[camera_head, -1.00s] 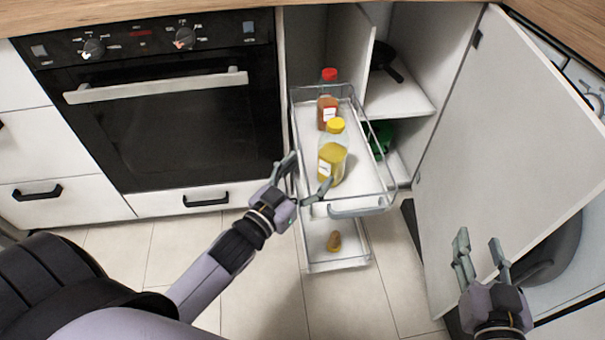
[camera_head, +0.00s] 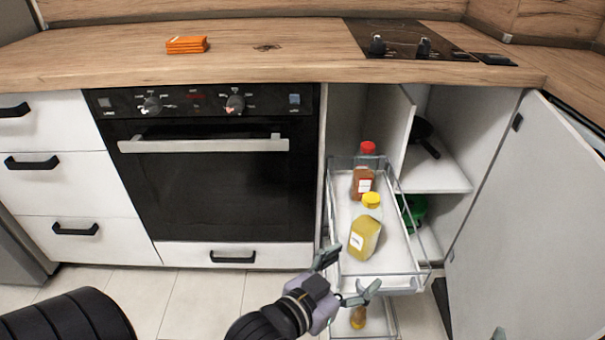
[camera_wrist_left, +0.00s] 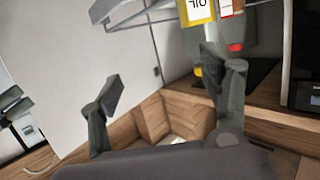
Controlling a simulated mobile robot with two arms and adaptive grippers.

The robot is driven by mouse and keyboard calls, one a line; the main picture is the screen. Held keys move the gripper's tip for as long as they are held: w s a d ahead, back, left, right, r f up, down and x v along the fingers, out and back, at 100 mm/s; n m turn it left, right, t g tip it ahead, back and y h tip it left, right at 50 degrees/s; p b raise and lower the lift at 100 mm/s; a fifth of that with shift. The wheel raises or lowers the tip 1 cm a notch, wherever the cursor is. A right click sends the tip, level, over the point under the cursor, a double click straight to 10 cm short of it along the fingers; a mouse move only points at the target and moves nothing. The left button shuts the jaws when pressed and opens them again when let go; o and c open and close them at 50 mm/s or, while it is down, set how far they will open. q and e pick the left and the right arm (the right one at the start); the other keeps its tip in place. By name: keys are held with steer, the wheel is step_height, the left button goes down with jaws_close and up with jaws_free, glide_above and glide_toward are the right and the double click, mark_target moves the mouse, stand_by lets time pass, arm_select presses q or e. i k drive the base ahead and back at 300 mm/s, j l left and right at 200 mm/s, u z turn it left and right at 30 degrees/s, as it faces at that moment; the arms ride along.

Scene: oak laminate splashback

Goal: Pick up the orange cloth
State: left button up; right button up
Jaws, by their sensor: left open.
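The orange cloth (camera_head: 187,45) lies folded on the wooden countertop (camera_head: 120,55), at the upper left of the head view, above the oven. My left gripper (camera_head: 349,274) is open and empty, low down at the front of the pulled-out wire drawer, far below and to the right of the cloth. Its spread fingers also show in the left wrist view (camera_wrist_left: 163,80), with nothing between them; the cloth is not visible there. Only a fingertip of my right gripper (camera_head: 498,334) shows at the bottom edge of the head view.
The pull-out drawer (camera_head: 405,284) holds a yellow oil bottle (camera_head: 365,236) and a red-capped bottle (camera_head: 363,180). An open cabinet door (camera_head: 520,230) stands at right. A hob (camera_head: 405,38) is set in the counter's right part. The counter around the cloth is mostly clear.

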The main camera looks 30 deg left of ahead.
mark_target(198, 44)
steer(key=k+u, duration=0.1)
steer(key=u, duration=1.55)
steer(key=i+j, duration=0.1)
steer(key=u, duration=0.05)
